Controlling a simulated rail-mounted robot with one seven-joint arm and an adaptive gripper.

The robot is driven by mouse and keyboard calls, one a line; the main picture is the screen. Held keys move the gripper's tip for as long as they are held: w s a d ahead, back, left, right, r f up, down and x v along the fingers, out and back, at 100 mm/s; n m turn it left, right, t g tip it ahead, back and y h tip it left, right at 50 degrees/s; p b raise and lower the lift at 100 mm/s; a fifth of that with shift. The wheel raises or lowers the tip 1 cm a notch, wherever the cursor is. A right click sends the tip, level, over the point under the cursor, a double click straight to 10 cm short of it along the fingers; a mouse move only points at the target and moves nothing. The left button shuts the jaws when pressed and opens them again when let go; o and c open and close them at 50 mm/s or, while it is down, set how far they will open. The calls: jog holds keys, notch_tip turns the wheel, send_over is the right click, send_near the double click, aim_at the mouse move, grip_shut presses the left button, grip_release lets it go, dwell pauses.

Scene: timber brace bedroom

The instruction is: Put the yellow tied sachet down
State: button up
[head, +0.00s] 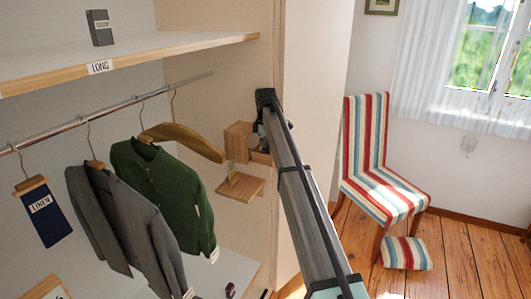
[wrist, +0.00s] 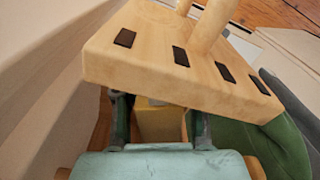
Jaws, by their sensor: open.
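My gripper (head: 262,138) is at the wooden box (head: 238,139) on the wardrobe's side panel, partly hidden by my arm in the head view. In the wrist view its two fingers (wrist: 160,125) stand apart. A yellowish block-like thing (wrist: 158,124) with a greyish top shows between them, with gaps at the sides; it may be the yellow tied sachet, but no tie is visible. In the head view a small yellowish thing (head: 232,178) is on the wooden ledge (head: 243,189) below the box; I cannot tell what it is.
In the wrist view a thick wooden board (wrist: 150,48) with dark slots and pegs lies close beyond the fingers. A green jacket (head: 160,190) and grey jacket (head: 125,225) hang from the rail (head: 110,110) on the left. A striped chair (head: 375,180) stands right.

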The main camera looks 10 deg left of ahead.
notch_tip(320, 180, up, 12)
jog(key=b, duration=0.3)
jog(key=shift+f, duration=0.15)
dwell(1.0)
